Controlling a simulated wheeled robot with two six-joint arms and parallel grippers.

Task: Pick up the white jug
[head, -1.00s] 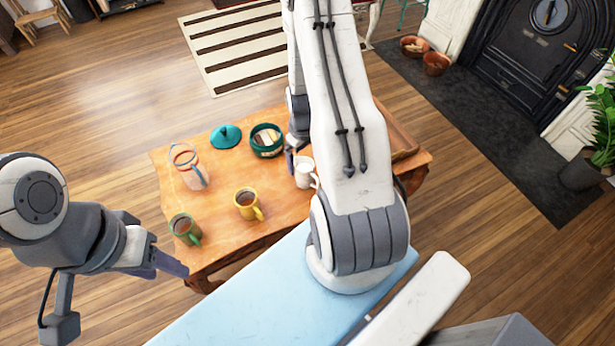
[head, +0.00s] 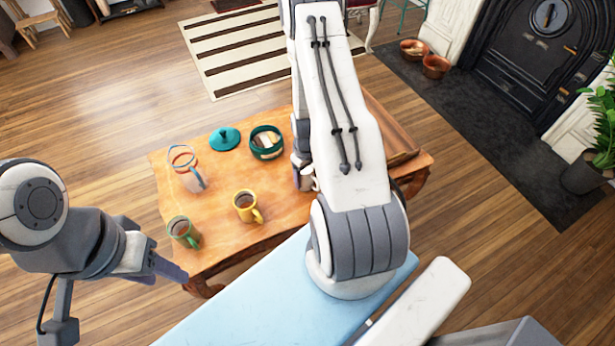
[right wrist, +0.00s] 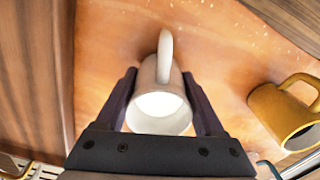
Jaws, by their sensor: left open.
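The white jug (right wrist: 160,108) is between the two dark fingers of my right gripper (right wrist: 160,76) in the right wrist view. Its open mouth faces the camera and its handle points to the top of the picture. The fingers lie close along both sides of its body; I cannot tell whether they press on it. In the head view my right arm hides most of the jug, with only a small white part (head: 308,171) showing beside the right gripper (head: 303,182). My left gripper (head: 168,270) is open and empty, off the table's front left corner.
The wooden table (head: 225,225) also holds a yellow mug (head: 244,207), a green mug (head: 183,231), a clear jar (head: 188,172), a teal lid (head: 226,138) and a green round container (head: 266,142). A wooden tray (head: 400,140) is at its right. The yellow mug (right wrist: 285,112) is near my right gripper.

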